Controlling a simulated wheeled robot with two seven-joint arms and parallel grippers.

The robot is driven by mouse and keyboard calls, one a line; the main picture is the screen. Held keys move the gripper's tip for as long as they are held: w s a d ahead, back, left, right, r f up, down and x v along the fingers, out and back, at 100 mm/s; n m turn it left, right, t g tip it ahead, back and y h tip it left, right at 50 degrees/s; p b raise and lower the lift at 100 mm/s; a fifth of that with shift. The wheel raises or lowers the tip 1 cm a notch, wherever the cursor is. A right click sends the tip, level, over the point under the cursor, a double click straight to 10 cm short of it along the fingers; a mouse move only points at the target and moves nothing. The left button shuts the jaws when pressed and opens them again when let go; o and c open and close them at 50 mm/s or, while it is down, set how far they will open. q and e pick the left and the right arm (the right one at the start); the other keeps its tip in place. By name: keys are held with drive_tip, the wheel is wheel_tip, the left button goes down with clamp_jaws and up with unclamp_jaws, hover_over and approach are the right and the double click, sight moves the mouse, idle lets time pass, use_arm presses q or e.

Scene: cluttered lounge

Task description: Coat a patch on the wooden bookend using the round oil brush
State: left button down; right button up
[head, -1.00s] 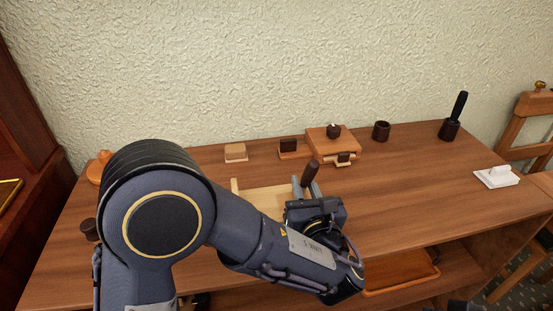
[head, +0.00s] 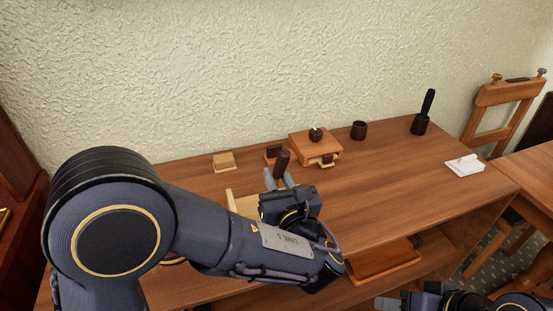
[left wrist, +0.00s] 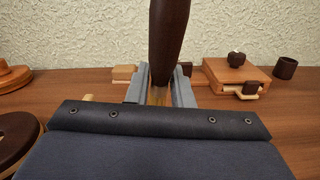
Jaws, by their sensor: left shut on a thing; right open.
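My left gripper (head: 278,181) is shut on the dark brown handle of the round brush (head: 282,160) and holds it upright over the table. In the left wrist view the brush handle (left wrist: 168,40) rises between the grey fingers; its lower end is mostly hidden. My right gripper (head: 388,303) is open at the bottom edge.
Along the back stand a pale block (head: 224,162), a wooden box (head: 315,147) with a dark knob, a dark cup (head: 359,130) and a dark holder with a black handle (head: 420,122). A white item (head: 464,165) lies far right. The table's right middle is clear.

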use_arm(q)
drive_tip(key=shift+r+p, duration=0.9)
drive_tip(key=shift+r, duration=0.5)
drive_tip(key=shift+f, duration=0.1)
drive_tip(key=shift+s+a+f+b, duration=0.25)
drive_tip(key=shift+s+f+b, duration=0.05)
drive_tip(key=shift+b, duration=0.45)
drive_tip(key=shift+s+a+n+b, duration=0.25)
drive_tip(key=shift+s+n+b, duration=0.05)
drive_tip(key=shift+s+b, duration=0.1)
